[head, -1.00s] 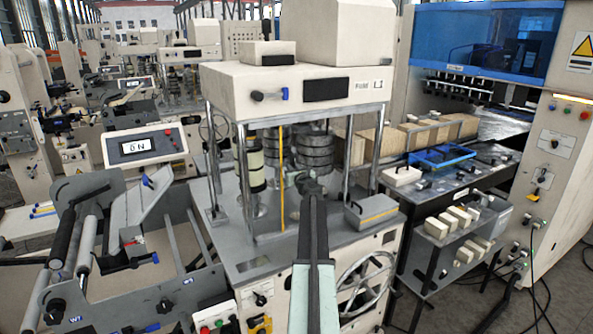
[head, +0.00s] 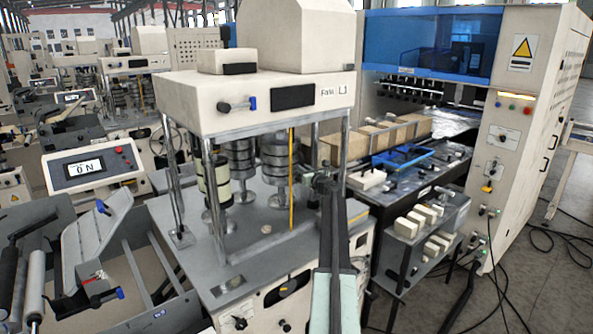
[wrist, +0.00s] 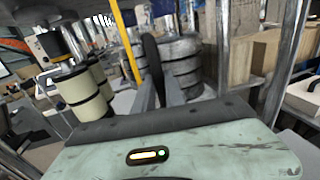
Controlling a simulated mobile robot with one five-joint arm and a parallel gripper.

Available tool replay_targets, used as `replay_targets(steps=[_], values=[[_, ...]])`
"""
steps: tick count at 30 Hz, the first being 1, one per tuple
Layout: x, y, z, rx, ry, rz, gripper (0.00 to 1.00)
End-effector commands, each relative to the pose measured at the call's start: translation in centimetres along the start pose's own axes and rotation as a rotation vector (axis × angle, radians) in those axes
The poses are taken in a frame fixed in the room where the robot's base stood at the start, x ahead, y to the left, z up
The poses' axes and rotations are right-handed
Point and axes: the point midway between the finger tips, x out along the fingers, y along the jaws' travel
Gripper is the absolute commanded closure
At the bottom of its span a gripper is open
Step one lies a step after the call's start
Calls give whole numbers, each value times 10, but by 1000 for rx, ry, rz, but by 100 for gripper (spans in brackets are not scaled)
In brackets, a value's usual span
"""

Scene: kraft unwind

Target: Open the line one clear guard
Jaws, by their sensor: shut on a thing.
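The line one machine (head: 205,110), marked L1, has metal posts at its corners. A yellow upright strip (head: 292,180) stands between its front posts and looks like an edge of the clear guard; the pane itself is hard to make out. The strip also shows in the wrist view (wrist: 126,45). My gripper (head: 324,183) is at the machine's front, right of the strip and near the front right post. In the wrist view my gripper's fingers (wrist: 160,95) are closed around a dark upright handle (wrist: 152,62). The handle's join to the guard cannot be made out.
Stacked metal rollers (head: 275,155) and a cream roll with black bands (head: 213,185) stand inside the machine. A bench with cream blocks (head: 425,215) and a blue tray (head: 402,158) is at the right. A control panel (head: 88,168) is at the left.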

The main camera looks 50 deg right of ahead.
Motion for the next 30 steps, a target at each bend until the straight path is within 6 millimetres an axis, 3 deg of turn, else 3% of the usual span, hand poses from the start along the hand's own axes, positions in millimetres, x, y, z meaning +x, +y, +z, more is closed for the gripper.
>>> replay_targets(steps=[6,7,9,20,23,30], values=[[9,12,2,5,-4,9,100],[10,13,3,5,-4,11,80],[11,17,3,5,-4,15,64],[9,21,2,4,-3,20,64],[-1,21,2,4,-3,20,64],[-48,21,2,5,-3,20,64]])
